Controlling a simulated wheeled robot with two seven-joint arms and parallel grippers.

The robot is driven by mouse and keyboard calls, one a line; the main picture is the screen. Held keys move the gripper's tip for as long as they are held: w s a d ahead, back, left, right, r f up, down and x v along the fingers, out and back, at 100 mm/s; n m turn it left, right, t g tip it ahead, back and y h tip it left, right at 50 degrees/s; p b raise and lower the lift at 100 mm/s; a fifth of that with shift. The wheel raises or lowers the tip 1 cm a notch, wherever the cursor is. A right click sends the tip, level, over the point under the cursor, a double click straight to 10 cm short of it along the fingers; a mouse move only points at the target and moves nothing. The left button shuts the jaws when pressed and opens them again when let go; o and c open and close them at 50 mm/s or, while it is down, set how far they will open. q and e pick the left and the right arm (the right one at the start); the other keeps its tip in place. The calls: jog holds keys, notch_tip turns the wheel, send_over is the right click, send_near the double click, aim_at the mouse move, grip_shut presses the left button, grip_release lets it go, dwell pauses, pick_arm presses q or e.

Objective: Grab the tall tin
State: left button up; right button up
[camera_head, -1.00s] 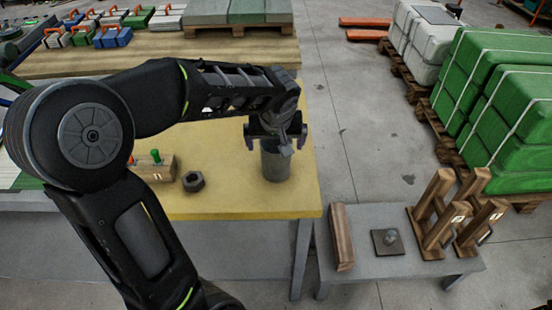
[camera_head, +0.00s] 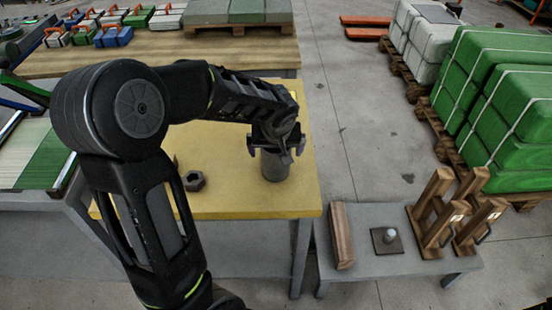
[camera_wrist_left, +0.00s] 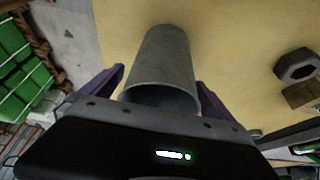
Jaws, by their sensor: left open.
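The tall tin (camera_head: 275,168) is a grey cylinder standing upright on the yellow table top, near its right edge. My left gripper (camera_head: 277,152) is open at the upper part of the tin, its fingers on either side of it. In the left wrist view the tin (camera_wrist_left: 163,62) lies between the two purple fingers of the gripper (camera_wrist_left: 160,90), with its open rim close to the palm. Gaps show beside the tin, so I see no firm grip. My right gripper is not in view.
A dark hex nut (camera_head: 194,181) lies on the yellow table (camera_head: 240,205) left of the tin. A lower grey table (camera_head: 370,265) at the right holds a wooden block (camera_head: 341,236), a small plate with a knob (camera_head: 387,241) and wooden stands (camera_head: 440,215). Green bales (camera_head: 500,90) stand beyond.

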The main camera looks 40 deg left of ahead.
pick_arm(q)
jog(key=shift+c, duration=0.3)
jog(key=c, duration=1.4)
notch_tip(320, 180, up, 10)
dwell(0.6)
